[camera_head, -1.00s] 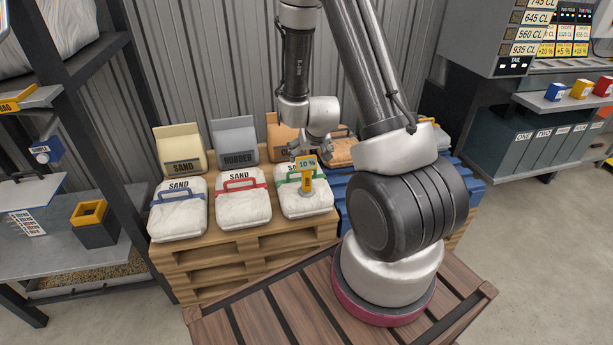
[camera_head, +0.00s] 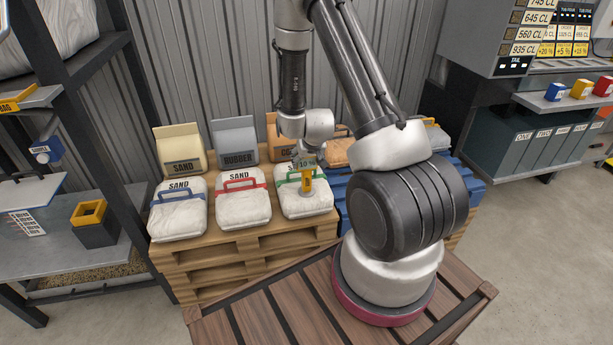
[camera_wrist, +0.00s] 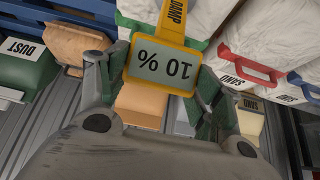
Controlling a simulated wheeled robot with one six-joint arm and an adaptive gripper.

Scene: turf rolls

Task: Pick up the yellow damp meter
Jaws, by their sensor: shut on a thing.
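The yellow damp meter (camera_head: 307,182) is upright over the white sand bag with the green handle (camera_head: 318,203). Its display reads 10 %, seen upside down in the wrist view (camera_wrist: 160,65). My gripper (camera_head: 307,158) is at the top of the meter, with its green-padded fingers on both sides of the display, shut on it. The meter's round grey foot shows at the bag's top; I cannot tell whether it touches the bag.
Other white sand bags with red (camera_head: 243,206) and blue (camera_head: 179,218) handles lie to the left on the wooden pallet (camera_head: 235,258). Sand (camera_head: 181,152) and rubber (camera_head: 236,145) bags stand behind. A dark shelf rack (camera_head: 140,95) is at the left.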

